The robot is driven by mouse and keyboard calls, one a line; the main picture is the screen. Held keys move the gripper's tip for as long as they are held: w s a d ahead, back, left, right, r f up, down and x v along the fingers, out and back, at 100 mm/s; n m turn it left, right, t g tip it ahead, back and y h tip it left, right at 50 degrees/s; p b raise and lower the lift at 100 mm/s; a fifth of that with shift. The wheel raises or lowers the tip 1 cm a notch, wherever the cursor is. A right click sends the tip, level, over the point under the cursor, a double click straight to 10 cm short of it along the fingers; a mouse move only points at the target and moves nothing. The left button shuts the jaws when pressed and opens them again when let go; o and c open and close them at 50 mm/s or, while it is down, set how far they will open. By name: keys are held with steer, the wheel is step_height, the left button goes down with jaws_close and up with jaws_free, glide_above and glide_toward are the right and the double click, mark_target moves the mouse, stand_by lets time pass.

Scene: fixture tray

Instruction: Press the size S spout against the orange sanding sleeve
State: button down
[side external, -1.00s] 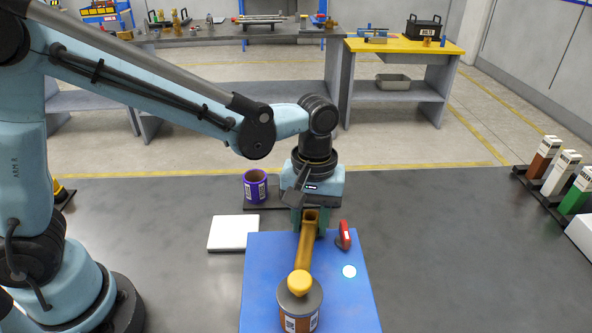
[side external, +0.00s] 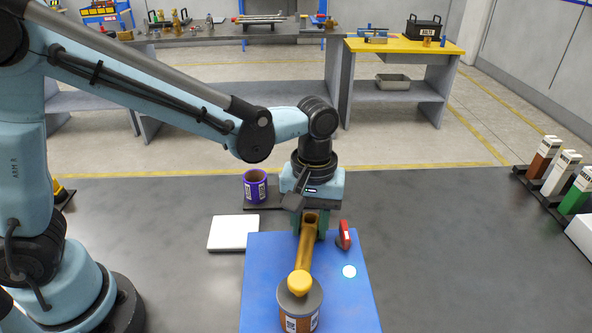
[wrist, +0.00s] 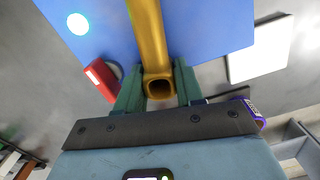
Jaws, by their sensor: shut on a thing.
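My gripper (side external: 309,226) is shut on a golden-yellow spout (side external: 304,256). In the wrist view, its green fingers (wrist: 159,85) flank the spout's square open end (wrist: 159,89). The spout slants down toward the front, and its rounded yellow tip is over the grey disc top of an orange-brown cylinder with a printed label (side external: 301,323), which looks like the orange sanding sleeve. I cannot tell whether the tip touches it. The cylinder stands at the front of the blue tray (side external: 262,270), its lower part cut off by the picture edge. No size mark is readable on the spout.
A white slab (side external: 234,233) lies left of the tray. A purple sleeve (side external: 255,186) stands behind on a dark plate.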

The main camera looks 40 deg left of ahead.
steer(key=shift+s+d, duration=0.7)
steer(key=shift+s, duration=0.35)
stand_by(0.7)
steer(key=shift+w+a, duration=0.1)
steer(key=shift+w, duration=0.05)
stand_by(0.6)
stand_by(3.4)
steer(key=c, duration=1.2)
jaws_free()
jaws_close()
steer(key=shift+w+a, duration=0.1)
steer(key=shift+w+a, duration=0.45)
steer(key=shift+w, duration=0.3)
steer(key=shift+w+a, duration=0.45)
steer(key=shift+w, duration=0.25)
